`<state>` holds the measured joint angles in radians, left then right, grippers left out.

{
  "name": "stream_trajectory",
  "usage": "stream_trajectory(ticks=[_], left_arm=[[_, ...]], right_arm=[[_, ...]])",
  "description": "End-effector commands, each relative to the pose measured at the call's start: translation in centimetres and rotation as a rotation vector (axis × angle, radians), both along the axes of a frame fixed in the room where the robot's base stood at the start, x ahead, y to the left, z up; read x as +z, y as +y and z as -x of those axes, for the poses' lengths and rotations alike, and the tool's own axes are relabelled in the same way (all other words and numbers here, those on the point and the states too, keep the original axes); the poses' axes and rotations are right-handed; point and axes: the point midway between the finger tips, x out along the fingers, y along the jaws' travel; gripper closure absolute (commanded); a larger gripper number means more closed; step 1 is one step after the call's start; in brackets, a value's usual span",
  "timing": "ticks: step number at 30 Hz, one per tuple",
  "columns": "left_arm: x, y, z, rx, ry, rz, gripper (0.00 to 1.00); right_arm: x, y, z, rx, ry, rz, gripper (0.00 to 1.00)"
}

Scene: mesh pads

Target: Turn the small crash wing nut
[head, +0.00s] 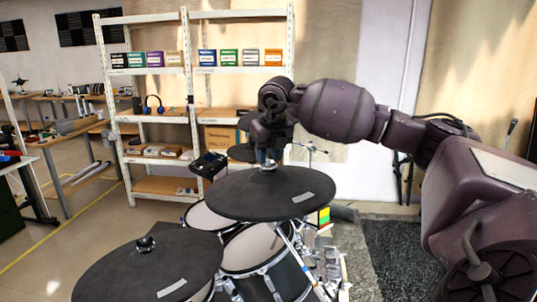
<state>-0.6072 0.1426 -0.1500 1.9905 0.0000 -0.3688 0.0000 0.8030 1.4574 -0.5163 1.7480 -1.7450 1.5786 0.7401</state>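A dark round cymbal pad (235,205) with a pale label sits in the middle of the head view. A larger-looking cymbal pad (120,275) is at the lower left, with a dark wing nut (145,244) on its centre. My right gripper (267,157) points down at the centre of the middle pad, right over its top fitting. A small light metallic piece (268,167) shows at the fingertips; the nut there is mostly hidden. I cannot tell whether the fingers grip it. My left gripper is out of view.
Drums (250,250) and metal stands lie under the pads. A further dark pad (242,153) is behind my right gripper. A white shelf unit (190,90) with boxes stands behind. A dark carpet (390,255) lies at the right.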

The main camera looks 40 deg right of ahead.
Motion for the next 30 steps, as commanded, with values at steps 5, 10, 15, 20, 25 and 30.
stream_trajectory(ticks=[5, 10, 15, 20, 25, 30], left_arm=[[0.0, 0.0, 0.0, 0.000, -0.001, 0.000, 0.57], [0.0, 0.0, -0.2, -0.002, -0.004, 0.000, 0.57], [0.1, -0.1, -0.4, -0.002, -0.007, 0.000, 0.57], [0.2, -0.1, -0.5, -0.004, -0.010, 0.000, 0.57], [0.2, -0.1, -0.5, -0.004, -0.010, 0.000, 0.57], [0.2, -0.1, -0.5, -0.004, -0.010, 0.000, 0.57]], right_arm=[[1.4, 0.1, 0.3, 0.000, -0.004, 0.001, 0.65], [4.2, 0.4, 1.1, 0.000, -0.005, 0.001, 0.65], [7.1, 0.7, 1.9, -0.001, -0.005, 0.000, 0.65], [9.2, 0.9, 2.5, -0.001, -0.003, 0.001, 0.65], [10.2, 1.0, 2.8, -0.001, -0.002, -0.001, 0.65], [10.4, 1.0, 2.9, -0.001, 0.000, 0.000, 0.65]])
